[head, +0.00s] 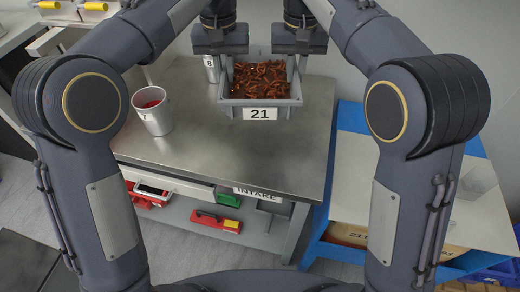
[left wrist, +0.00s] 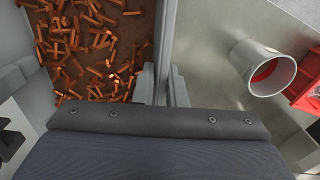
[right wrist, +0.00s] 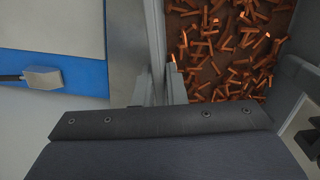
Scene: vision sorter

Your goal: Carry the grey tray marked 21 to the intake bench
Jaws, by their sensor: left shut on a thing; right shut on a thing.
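The grey tray marked 21 (head: 235,113) is full of small copper-brown bolt-like pieces. It is level over the steel top of the intake bench (head: 215,155), whose front edge carries an INTAKE label; I cannot tell whether it touches the top. My left gripper (head: 226,64) is shut on the tray's left wall, which also shows in the left wrist view (left wrist: 161,35). My right gripper (head: 297,64) is shut on its right wall, also in the right wrist view (right wrist: 154,35). The grippers hide parts of the side walls.
A metal cup with a red inside (head: 152,117) stands on the bench left of the tray. A cup marked 8 (head: 211,70) is close by the tray's back left. The bench top before the tray is clear. A blue-edged pale table (head: 350,185) stands at the right.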

